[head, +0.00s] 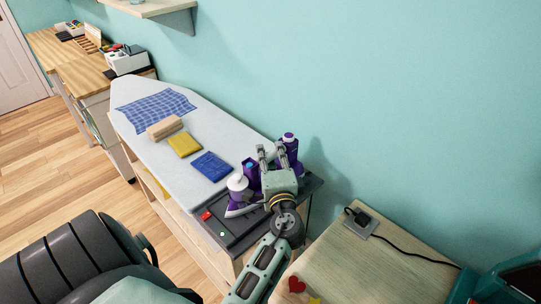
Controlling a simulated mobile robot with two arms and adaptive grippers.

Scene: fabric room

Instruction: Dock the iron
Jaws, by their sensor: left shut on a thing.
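The iron (240,210) is purple with a pale metal sole and sits low over the dark grey dock (225,236) at the near end of the ironing board (190,120). Its tip points to the left. My left gripper (272,153) is over the dock's back part and shut on the iron; its palm and fingers hide much of the grip. I cannot tell whether the sole touches the dock. A red patch (206,216) and a small pale dot show on the dock's left side. My right gripper is not in view.
A purple, white-topped thing (291,143) stands close behind my left fingers. A plaid cloth (157,108), a wooden block (164,127), a yellow cloth (184,144) and a blue cloth (210,166) lie on the board. A wooden table (350,270) with a socket (360,222) is at right.

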